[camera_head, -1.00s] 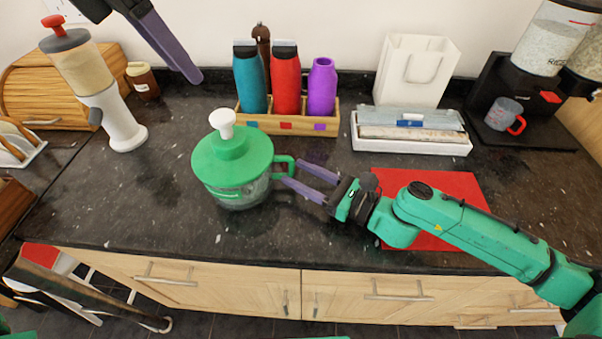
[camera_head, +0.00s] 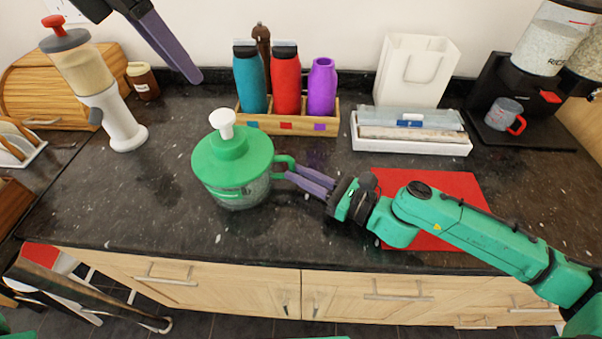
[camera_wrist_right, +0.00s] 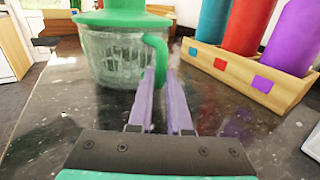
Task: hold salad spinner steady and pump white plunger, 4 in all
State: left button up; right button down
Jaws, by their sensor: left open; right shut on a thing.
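The salad spinner (camera_head: 234,165) stands upright on the dark counter, with a green lid, clear bowl and green side handle (camera_head: 285,166). Its white plunger (camera_head: 223,122) stands up from the middle of the lid. My right gripper (camera_head: 289,172) reaches in from the right and is shut on the handle. In the right wrist view, its purple fingers (camera_wrist_right: 161,75) close at the green handle (camera_wrist_right: 157,58), beside the clear bowl (camera_wrist_right: 115,60). My left gripper (camera_head: 190,80) is high at the upper left, away from the spinner; only part of it shows.
A wooden box (camera_head: 290,124) with teal, red and purple bottles stands behind the spinner. A red mat (camera_head: 455,190) lies under my right arm. A tall dispenser (camera_head: 118,125) stands at left. The counter in front of the spinner is clear.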

dwell(0.8)
pick_arm(q)
grip_shut()
dwell(1.6)
